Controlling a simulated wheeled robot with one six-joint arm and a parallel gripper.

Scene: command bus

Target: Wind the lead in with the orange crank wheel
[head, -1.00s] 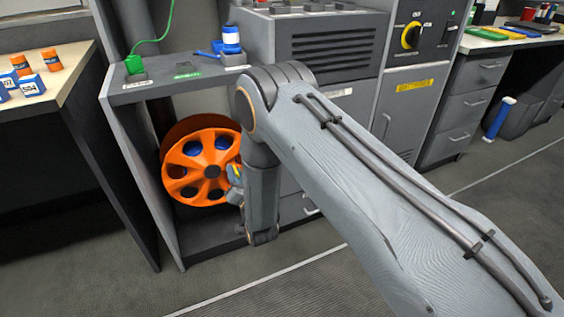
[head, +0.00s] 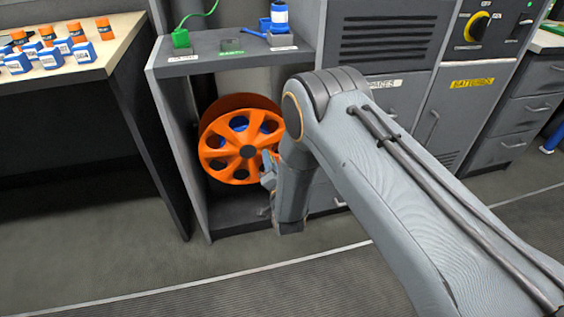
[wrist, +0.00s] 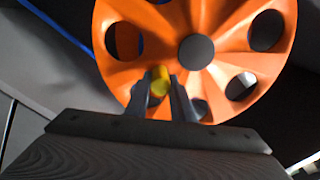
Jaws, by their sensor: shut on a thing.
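The orange crank wheel (head: 215,153) stands upright in the open bay of a grey cabinet, with round holes and a dark hub. It fills the upper wrist view (wrist: 225,25). A yellow crank knob (wrist: 159,84) sits near its lower left rim there. My gripper (wrist: 160,92) is shut on this knob, one finger on each side. In the head view my gripper (head: 268,172) is at the wheel's lower right, partly hidden by my arm. Blue shows through the wheel's holes. A blue line, perhaps the lead (wrist: 55,28), crosses the wrist view's upper left.
The bay's side walls and floor (head: 235,212) closely surround the wheel. Above it, the shelf (head: 205,68) holds a green plug (head: 181,38) and a blue-and-white item (head: 279,15). A table with small bottles (head: 80,52) stands left. The floor in front is clear.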

